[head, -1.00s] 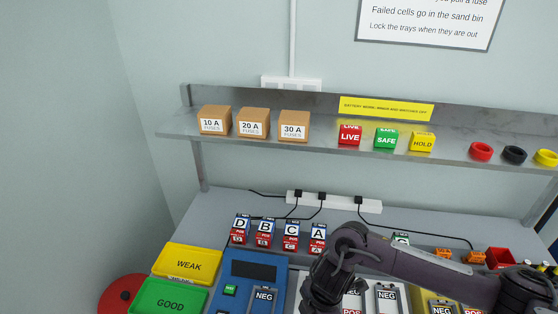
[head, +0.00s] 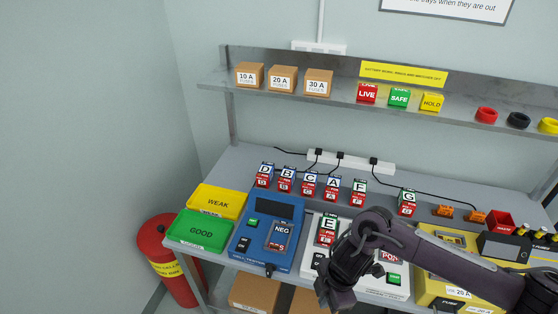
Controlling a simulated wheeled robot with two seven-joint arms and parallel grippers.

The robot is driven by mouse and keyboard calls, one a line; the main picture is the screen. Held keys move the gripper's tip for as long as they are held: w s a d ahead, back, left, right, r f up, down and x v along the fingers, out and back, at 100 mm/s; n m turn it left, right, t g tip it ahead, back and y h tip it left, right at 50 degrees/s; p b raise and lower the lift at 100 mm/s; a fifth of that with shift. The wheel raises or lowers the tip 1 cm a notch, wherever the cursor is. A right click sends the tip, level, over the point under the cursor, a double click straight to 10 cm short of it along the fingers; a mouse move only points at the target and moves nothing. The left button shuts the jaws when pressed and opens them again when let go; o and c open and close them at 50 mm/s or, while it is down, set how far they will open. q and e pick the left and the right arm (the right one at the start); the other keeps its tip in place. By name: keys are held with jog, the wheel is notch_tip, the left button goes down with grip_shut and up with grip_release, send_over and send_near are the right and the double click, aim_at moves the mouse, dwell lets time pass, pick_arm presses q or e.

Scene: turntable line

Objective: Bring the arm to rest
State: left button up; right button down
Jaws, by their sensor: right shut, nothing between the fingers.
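My right arm (head: 455,258) comes in from the lower right. Its gripper (head: 335,298) hangs pointing down at the front edge of the bench, in front of the white unit (head: 313,228). The jaws look shut and hold nothing. The wrist hides part of the white unit. Cell E (head: 327,232) stands on that unit, just left of my wrist. My left gripper is not in view.
Several lettered cells stand behind. A yellow fuse unit (head: 433,290) sits under my forearm. Cartons (head: 254,292) stand below.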

jog(key=w+a+f+m+t+y+b, duration=0.1)
jog(key=w+a+f+m+y+b, duration=0.15)
jog(key=f, duration=0.35)
jog(key=w+a+f+m+y+b, duration=0.1)
jog(key=w+a+f+m+y, duration=0.1)
jog(key=a+f+m, duration=0.3)
jog(key=s+d+f+m+t+h+b, duration=0.1)
jog(key=s+d+f+m+t+b, duration=0.15)
jog(key=f, duration=0.75)
jog(key=s+d+f+m+t+b, duration=0.1)
jog(key=s+d+f+m+b, duration=0.2)
jog(key=f, duration=0.8)
jog(key=s+d+f+m+g+h, duration=0.1)
jog(key=s+d+f, duration=0.3)
jog(key=s, duration=0.5)
jog(key=s+d+f+m+g+h+b, duration=0.1)
jog(key=s+d+f, duration=0.4)
jog(key=s, duration=0.5)
jog(key=s+d+f+m+g+h, duration=0.1)
jog(key=s+d+f+m+h, duration=0.2)
jog(key=s+d+f, duration=0.2)
jog(key=s+f, duration=0.3)
jog(key=s, duration=0.2)
jog(key=shift+b, duration=0.3)
jog(key=shift+s+h, duration=0.1)
jog(key=shift+h, duration=0.15)
